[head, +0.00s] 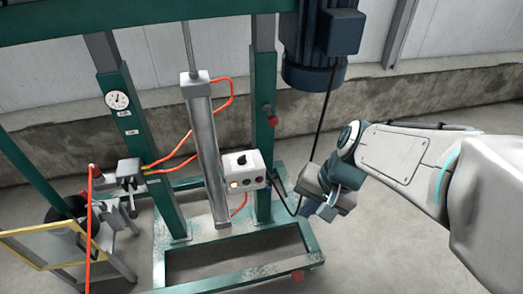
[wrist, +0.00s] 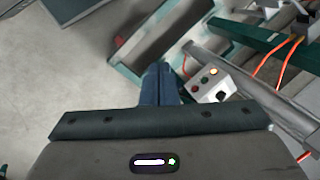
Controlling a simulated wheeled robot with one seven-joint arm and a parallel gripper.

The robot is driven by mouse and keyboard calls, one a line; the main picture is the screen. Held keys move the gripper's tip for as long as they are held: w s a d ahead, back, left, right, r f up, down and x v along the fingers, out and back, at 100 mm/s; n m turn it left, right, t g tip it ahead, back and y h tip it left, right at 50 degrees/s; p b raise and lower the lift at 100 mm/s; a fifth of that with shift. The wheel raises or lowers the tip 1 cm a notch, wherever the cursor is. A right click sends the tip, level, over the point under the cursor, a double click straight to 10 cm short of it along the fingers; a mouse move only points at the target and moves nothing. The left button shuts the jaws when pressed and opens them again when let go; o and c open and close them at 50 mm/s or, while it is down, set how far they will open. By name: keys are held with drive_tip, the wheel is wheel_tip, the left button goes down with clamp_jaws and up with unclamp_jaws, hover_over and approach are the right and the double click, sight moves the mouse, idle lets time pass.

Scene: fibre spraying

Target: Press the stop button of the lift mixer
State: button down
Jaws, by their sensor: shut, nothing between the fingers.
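The lift mixer's control box (head: 255,165) is pale grey with a black knob on top and a row of small buttons on its front, one glowing yellow-orange. In the wrist view the control box (wrist: 217,88) lies just right of my fingers. There the row shows the glowing button (wrist: 213,72), a greenish one beside it and a red button (wrist: 195,88) at the end nearest my fingers. My gripper (head: 313,211) is to the right of and lower than the box in the head view. Its blue fingers (wrist: 158,66) are together, empty and apart from the box.
The mixer's green frame (head: 169,205) stands around a grey cylinder (head: 205,140) with orange hoses. A dark blue motor (head: 313,73) hangs at upper right with a black cable near my arm. A red knob (head: 271,119) sits on the right post. Bare floor lies at lower right.

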sight(259, 180)
drive_tip(key=w+a+f+m+y+b, duration=0.4)
drive_tip(key=a+f+m, duration=0.25)
drive_tip(key=f, duration=0.25)
drive_tip(key=w+f+m+t+y+b, duration=0.1)
drive_tip(key=w+f+m+t+b, duration=0.2)
drive_tip(key=w+f+m, duration=0.4)
drive_tip(key=w+f+m+t+y+b, duration=0.1)
drive_tip(key=w+f+m+t+b, duration=0.2)
drive_tip(key=f+m, duration=0.7)
drive_tip(key=w+f+b, duration=0.2)
drive_tip(key=w, duration=0.2)
drive_tip(key=shift+a+m+y, duration=0.25)
drive_tip(key=shift+m+y, duration=0.05)
drive_tip(key=shift+m, duration=0.05)
drive_tip(key=shift+w, duration=0.15)
drive_tip(key=w+a+p, duration=0.1)
drive_tip(key=w+a, duration=0.1)
drive_tip(key=w, duration=0.6)
drive_tip(key=shift+w+a, duration=0.15)
drive_tip(key=shift+a, duration=0.1)
drive_tip(key=shift+w, duration=0.15)
